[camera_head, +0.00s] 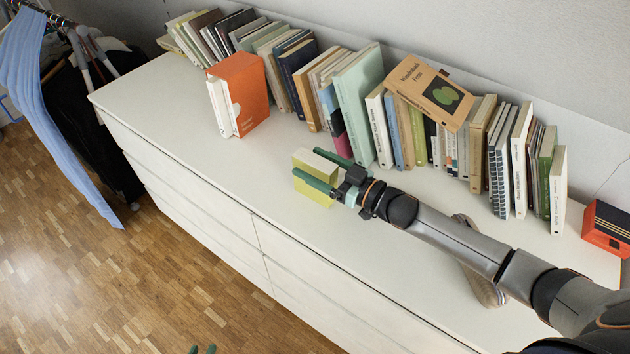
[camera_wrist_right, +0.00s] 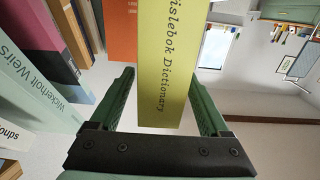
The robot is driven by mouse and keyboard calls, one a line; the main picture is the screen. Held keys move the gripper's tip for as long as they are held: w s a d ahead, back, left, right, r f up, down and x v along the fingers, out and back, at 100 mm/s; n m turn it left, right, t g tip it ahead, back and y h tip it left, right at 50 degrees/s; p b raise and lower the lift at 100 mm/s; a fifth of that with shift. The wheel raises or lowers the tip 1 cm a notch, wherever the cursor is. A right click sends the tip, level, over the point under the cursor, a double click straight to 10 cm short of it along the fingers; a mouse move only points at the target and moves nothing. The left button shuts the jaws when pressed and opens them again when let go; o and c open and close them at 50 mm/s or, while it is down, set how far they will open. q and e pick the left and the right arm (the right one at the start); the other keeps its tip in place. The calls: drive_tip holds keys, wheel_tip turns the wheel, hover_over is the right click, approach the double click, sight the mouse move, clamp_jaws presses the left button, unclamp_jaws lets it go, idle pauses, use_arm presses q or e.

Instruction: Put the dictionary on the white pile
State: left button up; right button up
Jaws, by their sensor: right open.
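The dictionary (camera_head: 311,192), a yellow-green book, stands upright on the white dresser top. Its spine, reading "Dictionary" (camera_wrist_right: 168,60), faces the right wrist view. My right gripper (camera_head: 317,170) is open, with its green fingers on either side of the dictionary. In the right wrist view (camera_wrist_right: 165,105) gaps show between book and fingers. I cannot clearly identify a white pile; white books (camera_head: 219,107) stand against an orange book (camera_head: 252,92).
A long row of books (camera_head: 357,110) lines the dresser's back, with a tan book (camera_head: 430,90) lying on top. A striped object (camera_head: 484,289) is partly hidden behind my right arm. The dresser top (camera_head: 190,135) is clear left of the dictionary. An orange-black box (camera_head: 607,228) sits at right.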

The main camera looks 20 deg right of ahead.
drive_tip(key=shift+c, duration=0.3)
clamp_jaws()
idle(0.4)
drive_tip(key=shift+r, duration=0.1)
